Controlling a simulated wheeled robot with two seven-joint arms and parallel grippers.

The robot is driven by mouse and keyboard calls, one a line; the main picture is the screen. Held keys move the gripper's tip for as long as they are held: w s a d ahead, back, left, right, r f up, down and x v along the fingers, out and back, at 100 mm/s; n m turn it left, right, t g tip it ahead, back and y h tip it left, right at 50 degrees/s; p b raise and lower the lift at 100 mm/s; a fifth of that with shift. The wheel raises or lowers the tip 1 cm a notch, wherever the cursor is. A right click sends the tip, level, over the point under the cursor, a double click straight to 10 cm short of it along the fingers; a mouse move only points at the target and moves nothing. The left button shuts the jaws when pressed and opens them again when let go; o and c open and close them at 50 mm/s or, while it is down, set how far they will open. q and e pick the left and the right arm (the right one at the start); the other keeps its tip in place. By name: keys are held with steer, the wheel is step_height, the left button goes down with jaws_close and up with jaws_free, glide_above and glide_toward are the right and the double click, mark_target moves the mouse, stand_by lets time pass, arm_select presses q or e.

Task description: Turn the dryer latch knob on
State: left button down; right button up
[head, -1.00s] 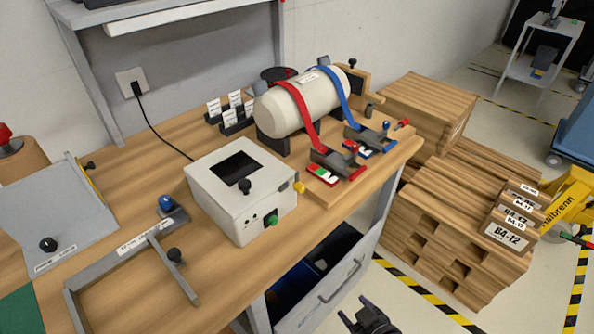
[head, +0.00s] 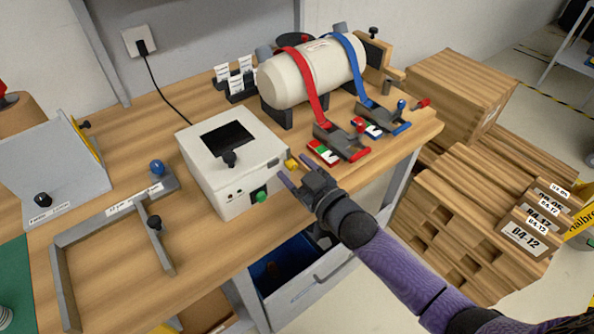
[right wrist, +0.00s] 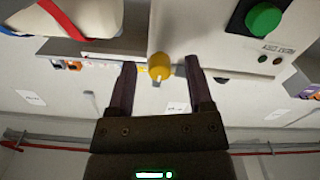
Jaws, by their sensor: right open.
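The dryer is a white box (head: 212,178) on the wooden bench, with a dark window, a black knob on top and a green button (head: 261,196) on its front. A yellow knob (head: 291,164), apparently the latch knob, sticks out at its right side. My right gripper (head: 294,170) is open at this knob, its fingers pointing toward the dryer. In the right wrist view the yellow knob (right wrist: 160,67) lies between the two spread fingertips, near their tips. I see no grip on it. The green button (right wrist: 263,20) shows at the upper right there. My left gripper is out of view.
A cream cylinder (head: 290,82) with red and blue straps and ratchets stands right of the dryer. A grey angled frame (head: 60,265) lies to its left. An open drawer (head: 320,280) is below the bench edge, near my right arm. Wooden crates (head: 470,210) stand to the right.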

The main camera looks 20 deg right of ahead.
steer(key=shift+c, duration=0.3)
jaws_close()
steer(key=shift+n, duration=0.3)
steer(key=n+p, duration=0.1)
steer(key=n, duration=0.2)
steer(key=shift+r+n, duration=0.1)
steer(key=shift+n, duration=0.3)
steer(key=n, duration=0.5)
steer(key=shift+n, duration=0.3)
steer(key=shift+o, duration=0.3)
jaws_free()
